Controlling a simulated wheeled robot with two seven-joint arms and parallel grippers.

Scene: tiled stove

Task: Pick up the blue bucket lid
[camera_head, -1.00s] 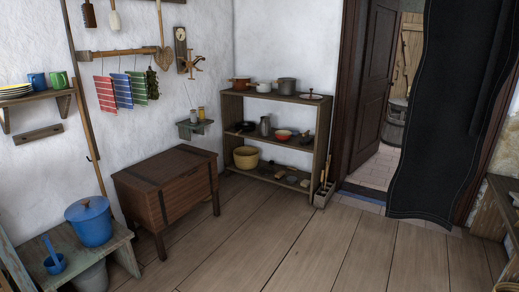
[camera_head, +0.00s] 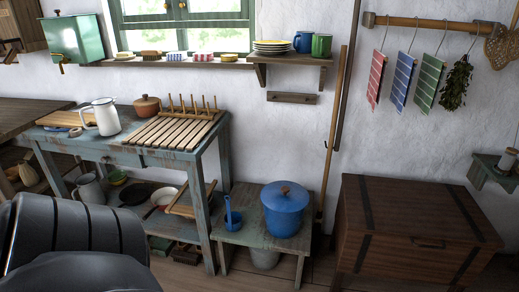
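The blue bucket (camera_head: 285,218) stands upright on a low worn bench. Its blue lid (camera_head: 284,195) sits on top, with a round brown knob in the middle. A small blue cup with a long-handled blue dipper (camera_head: 232,217) stands just left of the bucket on the same bench. A dark padded piece of my own body fills the lower left corner. Neither of my grippers shows in the view.
The low bench (camera_head: 230,239) stands between a taller worn table (camera_head: 152,155) on the left and a dark wooden chest (camera_head: 408,230) on the right. A long wooden pole (camera_head: 333,150) leans on the wall behind the bucket. Some floor shows before the bench.

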